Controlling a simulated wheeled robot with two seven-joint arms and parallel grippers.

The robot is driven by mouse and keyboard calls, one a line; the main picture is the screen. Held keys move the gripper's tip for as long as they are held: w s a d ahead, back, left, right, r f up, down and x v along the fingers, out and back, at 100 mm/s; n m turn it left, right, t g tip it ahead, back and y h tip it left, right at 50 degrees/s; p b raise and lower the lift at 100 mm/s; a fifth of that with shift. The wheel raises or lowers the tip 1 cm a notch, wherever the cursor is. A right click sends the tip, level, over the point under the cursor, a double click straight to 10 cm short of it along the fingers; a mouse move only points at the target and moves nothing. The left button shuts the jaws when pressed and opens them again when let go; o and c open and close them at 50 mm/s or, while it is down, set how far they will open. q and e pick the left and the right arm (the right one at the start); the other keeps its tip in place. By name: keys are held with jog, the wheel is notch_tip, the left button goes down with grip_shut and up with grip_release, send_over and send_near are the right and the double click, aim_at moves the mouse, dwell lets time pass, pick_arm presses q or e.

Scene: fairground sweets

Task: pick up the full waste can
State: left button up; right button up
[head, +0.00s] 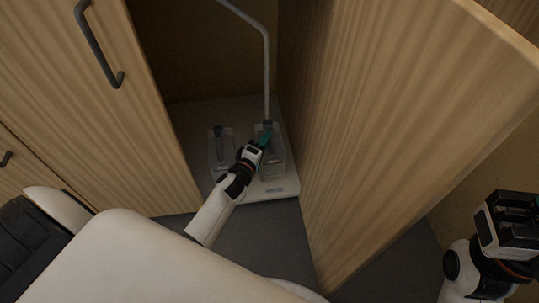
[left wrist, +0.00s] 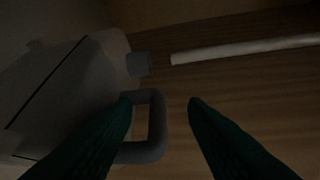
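Two see-through cans stand side by side in the open cabinet. The left can (head: 215,157) has a dark cap. The right can (head: 274,171) stands below the end of a pale pipe; I cannot tell the fill levels. My left gripper (head: 265,138) is at the top of the right can and hides part of it. In the left wrist view a grey can (left wrist: 65,95) shows its cap (left wrist: 138,63) and a loop handle (left wrist: 157,125). The dark green fingers are apart, with the handle's outer bar between them. My right gripper (head: 515,205) is at the lower right, away from the cans.
The cans stand on a pale tray (head: 284,189) on the cabinet floor. The pipe (head: 267,75) comes down from above; it also shows in the left wrist view (left wrist: 245,48). The open door (head: 390,130) stands close on the right, a closed door (head: 90,110) on the left.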

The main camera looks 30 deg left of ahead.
pick_arm(q)
jog(key=w, duration=0.1)
jog(key=w+b, duration=0.1)
jog(key=w, duration=0.1)
jog(key=shift+w+a+f, duration=0.15)
jog(key=shift+f, duration=0.15)
grip_shut()
dwell(1.1)
jog(key=shift+r, duration=0.25)
